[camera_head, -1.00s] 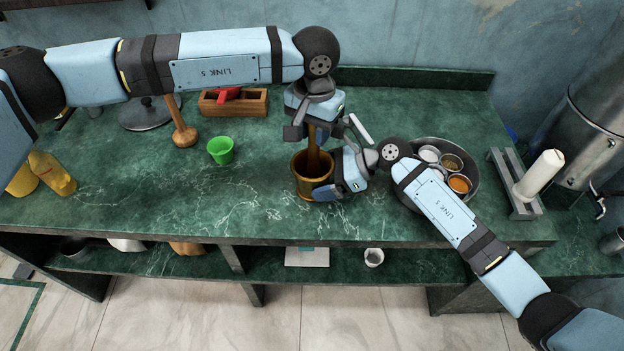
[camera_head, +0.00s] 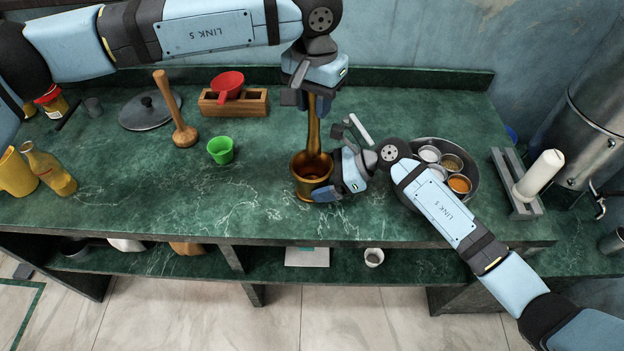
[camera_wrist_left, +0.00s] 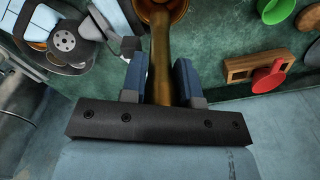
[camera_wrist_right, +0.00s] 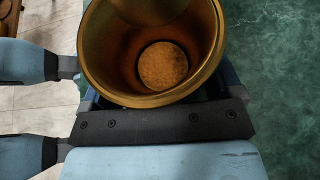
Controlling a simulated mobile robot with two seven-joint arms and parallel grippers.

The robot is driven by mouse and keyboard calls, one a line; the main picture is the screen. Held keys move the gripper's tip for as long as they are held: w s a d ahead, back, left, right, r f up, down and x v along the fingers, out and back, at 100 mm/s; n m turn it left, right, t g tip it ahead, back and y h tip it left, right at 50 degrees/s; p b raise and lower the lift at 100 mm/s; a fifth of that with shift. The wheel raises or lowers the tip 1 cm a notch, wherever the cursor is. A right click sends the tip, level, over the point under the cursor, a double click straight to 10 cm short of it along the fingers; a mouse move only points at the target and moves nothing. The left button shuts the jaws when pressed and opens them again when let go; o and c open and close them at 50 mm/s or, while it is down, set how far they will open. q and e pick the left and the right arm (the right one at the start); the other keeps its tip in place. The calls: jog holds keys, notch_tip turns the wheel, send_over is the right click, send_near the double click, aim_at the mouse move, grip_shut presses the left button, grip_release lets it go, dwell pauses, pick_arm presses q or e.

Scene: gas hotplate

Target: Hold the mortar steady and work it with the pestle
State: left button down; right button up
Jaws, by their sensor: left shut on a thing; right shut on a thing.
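The brass mortar (camera_head: 303,186) stands on the green marble counter. My right gripper (camera_head: 326,180) is shut on it from the right, and the mortar fills the right wrist view (camera_wrist_right: 95,65), showing a round grainy brown patch (camera_wrist_right: 163,67) at its bottom. My left gripper (camera_head: 309,100) is shut on the brass pestle (camera_head: 314,130) and holds it nearly upright over the mortar. The pestle also runs between the fingers in the left wrist view (camera_wrist_left: 161,65). Its lower end is at the mortar's mouth; how deep it reaches is unclear.
A green cup (camera_head: 220,151), a wooden masher (camera_head: 180,125) and a wooden box (camera_head: 235,104) with a red scoop (camera_head: 228,83) stand left. A metal bowl with spice cups (camera_head: 470,180) sits close behind my right wrist. A rack with a white roller (camera_head: 540,177) is farther right.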

jog(key=shift+r, duration=0.1)
jog(key=o, duration=0.5)
pick_arm(q)
notch_tip(320, 180, up, 2)
jog(key=shift+r, duration=0.1)
pick_arm(e)
jog(key=v, duration=1.2)
pick_arm(q)
jog(key=shift+s, duration=0.1)
